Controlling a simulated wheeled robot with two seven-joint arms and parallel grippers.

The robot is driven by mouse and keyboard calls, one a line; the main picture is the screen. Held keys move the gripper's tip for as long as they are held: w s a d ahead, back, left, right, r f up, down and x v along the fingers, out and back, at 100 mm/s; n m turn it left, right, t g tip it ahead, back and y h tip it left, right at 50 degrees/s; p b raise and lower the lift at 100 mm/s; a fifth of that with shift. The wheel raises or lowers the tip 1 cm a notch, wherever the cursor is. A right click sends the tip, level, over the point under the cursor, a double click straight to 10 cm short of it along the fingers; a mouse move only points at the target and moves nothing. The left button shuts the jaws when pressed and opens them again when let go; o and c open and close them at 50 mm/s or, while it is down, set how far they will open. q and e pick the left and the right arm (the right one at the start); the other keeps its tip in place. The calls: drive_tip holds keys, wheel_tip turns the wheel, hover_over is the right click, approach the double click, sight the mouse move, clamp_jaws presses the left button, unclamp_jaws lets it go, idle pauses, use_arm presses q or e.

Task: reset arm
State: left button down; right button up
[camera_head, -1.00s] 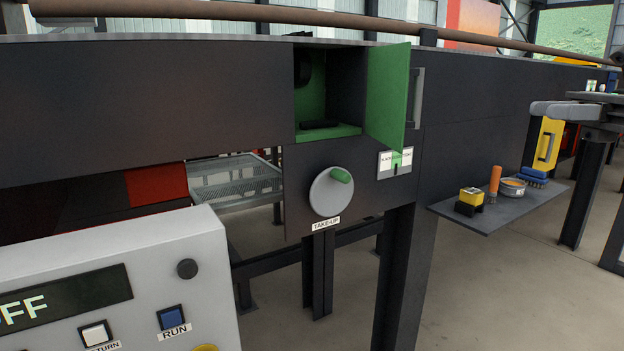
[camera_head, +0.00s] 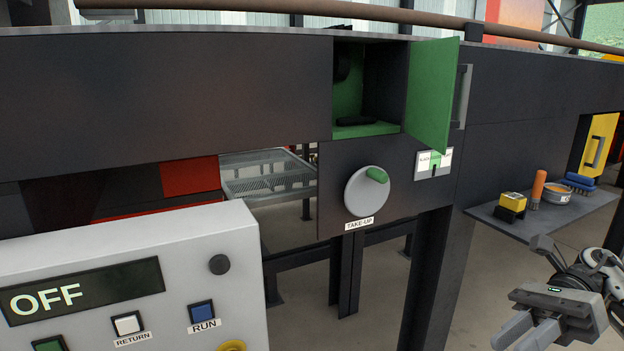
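My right gripper (camera_head: 528,332) is at the lower right, below and in front of the small shelf. Its fingers point down and left, partly cut by the bottom edge, and nothing shows held in them. Whether the fingers are apart or together is unclear. My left gripper is out of view. The machine has an open green-lined compartment (camera_head: 364,122) with its green door (camera_head: 432,97) swung out to the right. Below it is the round grey TAKE-UP knob (camera_head: 365,194) with a green mark toward the upper right.
A control box (camera_head: 215,240) at the lower left reads OFF and has RETURN (camera_head: 128,324) and RUN (camera_head: 202,314) buttons. The shelf (camera_head: 525,228) holds a yellow block (camera_head: 512,201), an orange-handled tool (camera_head: 538,185), a round tin (camera_head: 556,194) and a blue brush (camera_head: 579,181).

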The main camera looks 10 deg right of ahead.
drive_tip(key=w+d+r+m+t, duration=0.2)
drive_tip(key=w+r+m+t, duration=0.2)
drive_tip(key=w+m+t, duration=0.55)
drive_tip(key=w+d+r+m+t, duration=0.2)
drive_tip(key=w+r+m+t, duration=0.1)
drive_tip(key=w+m+t, duration=0.65)
drive_tip(key=w+d+f+m+t+h, duration=0.1)
drive_tip(key=w+d+m+t+h, duration=0.15)
drive_tip(key=d+m+h, duration=0.55)
drive_tip(key=w+d+m+t+h, duration=0.1)
drive_tip(key=d+m+t+h, duration=0.25)
drive_tip(key=m+h, duration=0.4)
drive_tip(key=s+d+f+m+g+h, duration=0.2)
drive_tip(key=d+f+m+g+h, duration=0.5)
drive_tip(key=m, duration=0.5)
drive_tip(key=s+a+f+y, duration=0.3)
drive_tip(key=s+a+f, duration=0.1)
drive_tip(key=a+f, duration=0.6)
drive_tip(key=s+a+f+y, duration=0.4)
drive_tip(key=a+f, duration=0.5)
drive_tip(key=f, duration=0.2)
drive_tip(key=s+a+f+m+g+y, duration=0.1)
drive_tip(key=s+a+f, duration=0.2)
drive_tip(key=s+a, duration=0.6)
drive_tip(key=s+a+f+m+g+y, duration=0.1)
drive_tip(key=s+a+f+g+y, duration=0.1)
drive_tip(key=s+a, duration=0.7)
drive_tip(key=a+f, duration=0.1)
drive_tip(key=a, duration=0.1)
drive_tip(key=shift+a, duration=0.4)
